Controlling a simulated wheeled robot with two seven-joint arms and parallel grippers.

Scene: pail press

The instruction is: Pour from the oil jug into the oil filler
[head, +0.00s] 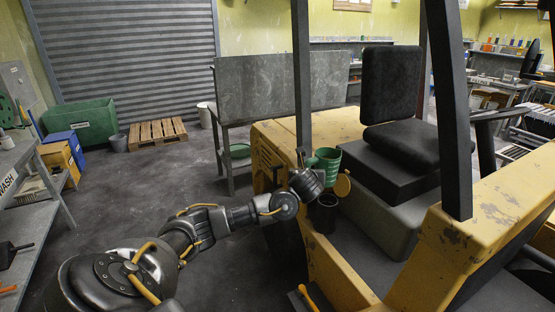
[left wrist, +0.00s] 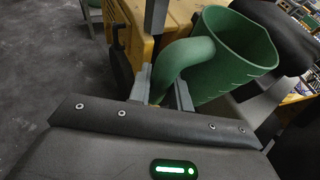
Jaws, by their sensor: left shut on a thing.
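The green oil jug (head: 328,160) is held by my left gripper (head: 311,180) over the yellow forklift's side, beside the seat. In the left wrist view the jug (left wrist: 238,58) shows its open mouth, and its thick handle sits between the two grey fingers of my left gripper (left wrist: 162,92). The jug looks near upright; no oil stream shows. The oil filler appears as a dark, round, open neck (head: 325,211) just below the jug, apart from it. A yellow round cap (head: 342,186) stands open beside the neck. My right gripper is not in view.
The forklift's black seat (head: 400,125) and dark upright posts (head: 302,75) stand close around the jug. A grey metal bench (head: 230,135) is behind. A wooden pallet (head: 157,133) and green bin (head: 80,124) are far left. The floor at left is mostly clear.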

